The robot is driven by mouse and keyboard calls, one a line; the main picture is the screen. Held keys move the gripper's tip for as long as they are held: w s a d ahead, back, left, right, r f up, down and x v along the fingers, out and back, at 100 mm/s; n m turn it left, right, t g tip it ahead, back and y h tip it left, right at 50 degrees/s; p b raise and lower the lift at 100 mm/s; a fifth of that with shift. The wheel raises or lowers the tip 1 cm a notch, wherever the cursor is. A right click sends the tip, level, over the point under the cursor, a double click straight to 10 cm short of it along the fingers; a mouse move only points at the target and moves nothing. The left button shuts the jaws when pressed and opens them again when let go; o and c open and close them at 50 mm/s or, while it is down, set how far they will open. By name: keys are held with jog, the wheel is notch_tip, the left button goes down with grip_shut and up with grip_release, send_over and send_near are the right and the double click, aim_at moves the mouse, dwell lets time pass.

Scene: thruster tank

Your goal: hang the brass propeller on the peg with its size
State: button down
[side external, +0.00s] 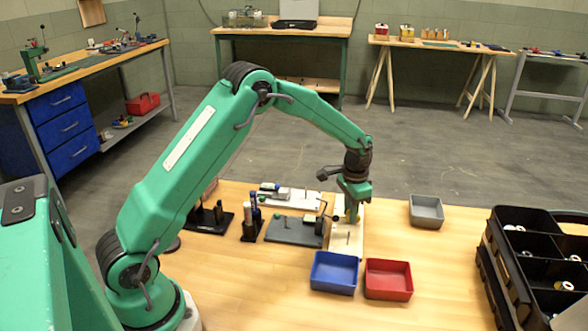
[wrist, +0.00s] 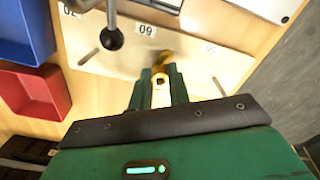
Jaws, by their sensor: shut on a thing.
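My gripper (wrist: 161,88) is shut on the brass propeller (wrist: 166,72), which shows as a blurred golden shape just beyond the fingertips. In the side view my gripper (side external: 351,215) points down over the pale peg board (side external: 345,252). In the wrist view the board (wrist: 120,65) carries labels that appear upside down and seem to read 70, 60 and a faint 50. The propeller is close to the middle label (wrist: 146,30). Bare pegs stand on the left (wrist: 88,57) and right (wrist: 218,87). The middle peg is hidden, and I cannot tell whether the propeller touches it.
A blue bin (side external: 334,272) and a red bin (side external: 388,279) stand in front of the board. A grey bin (side external: 426,211) and a black crate (side external: 520,262) are to the right. A grey plate (side external: 292,231) lies left of the board.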

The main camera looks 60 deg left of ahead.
jog(key=shift+f, duration=0.35)
dwell(0.6)
jog(key=c, duration=1.2)
grip_release()
jog(key=shift+c, duration=0.2)
jog(key=shift+r, duration=3.95)
jog(key=shift+r, duration=1.95)
